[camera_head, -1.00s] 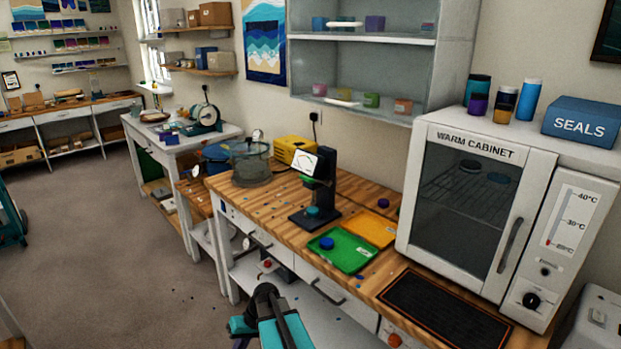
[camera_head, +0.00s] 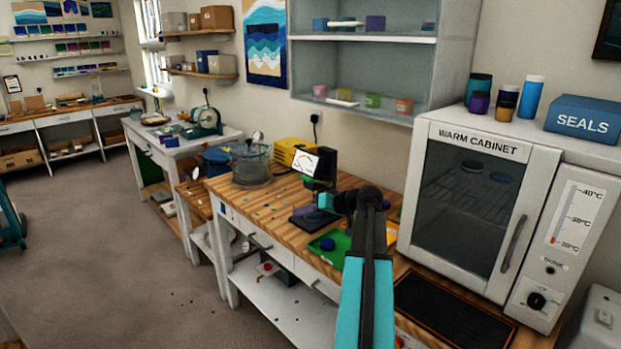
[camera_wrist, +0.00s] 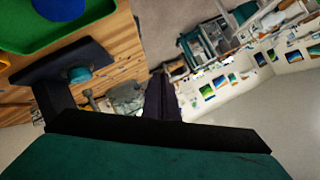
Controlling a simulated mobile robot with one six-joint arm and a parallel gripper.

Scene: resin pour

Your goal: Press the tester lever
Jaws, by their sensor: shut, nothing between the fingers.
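The tester is a black stand with a white dial face (camera_head: 308,163) on the wooden bench. Its lever cannot be made out clearly. In the wrist view my dark fingers (camera_wrist: 160,97) are together and empty. The tester's dark base (camera_wrist: 40,66) carries a small teal disc (camera_wrist: 76,72) there. I cannot tell whether my gripper touches the tester.
A green tray (camera_head: 325,250) with a blue disc (camera_head: 327,244) lies just in front of the tester, partly behind my arm. The warm cabinet (camera_head: 470,150) stands to the right, beside a dark mat (camera_head: 455,312). A glass pot (camera_head: 250,163) and yellow box (camera_head: 290,152) stand left.

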